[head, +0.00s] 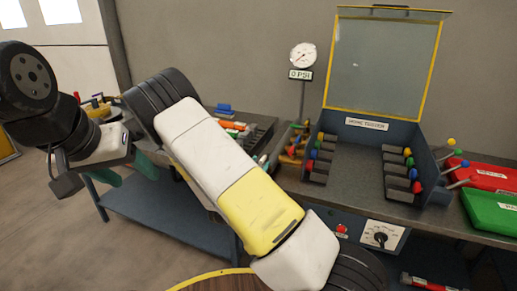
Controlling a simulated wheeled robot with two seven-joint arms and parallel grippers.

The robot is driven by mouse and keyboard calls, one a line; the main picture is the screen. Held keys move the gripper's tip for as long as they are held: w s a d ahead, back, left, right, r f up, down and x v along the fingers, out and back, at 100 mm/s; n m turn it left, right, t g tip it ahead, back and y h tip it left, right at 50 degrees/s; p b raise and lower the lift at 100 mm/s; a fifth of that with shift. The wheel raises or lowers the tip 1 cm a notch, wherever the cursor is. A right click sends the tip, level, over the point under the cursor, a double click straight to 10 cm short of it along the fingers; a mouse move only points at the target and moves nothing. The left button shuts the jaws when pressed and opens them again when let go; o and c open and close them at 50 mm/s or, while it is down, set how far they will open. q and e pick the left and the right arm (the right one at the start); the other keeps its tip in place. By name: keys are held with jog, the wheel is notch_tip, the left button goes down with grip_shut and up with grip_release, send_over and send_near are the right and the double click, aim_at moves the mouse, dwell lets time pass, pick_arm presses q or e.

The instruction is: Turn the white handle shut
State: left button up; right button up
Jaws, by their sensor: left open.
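I cannot make out a white handle for certain. A white square dial plate (382,235) with a dark knob sits on the bench's front, at the lower right. My left gripper (126,174) is at the left, in front of the side table. Its two green fingers stand apart, and I see nothing between them. It is far to the left of the dial plate. My white and yellow arm crosses the middle and hides part of the benches. My right gripper is not in view.
A round gauge (303,55) stands on a post above a "0 PSI" sign (301,75). A grey-blue box (368,124) with its clear lid (384,62) raised holds coloured-knob levers. Red (487,176) and green (492,212) trays lie at the right. A blue side table (165,213) stands at left.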

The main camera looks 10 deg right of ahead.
aim_at(265, 155)
jog(key=x, duration=0.7)
jog(key=shift+w+d, duration=0.1)
jog(key=shift+w, duration=0.1)
grip_shut()
dwell(1.2)
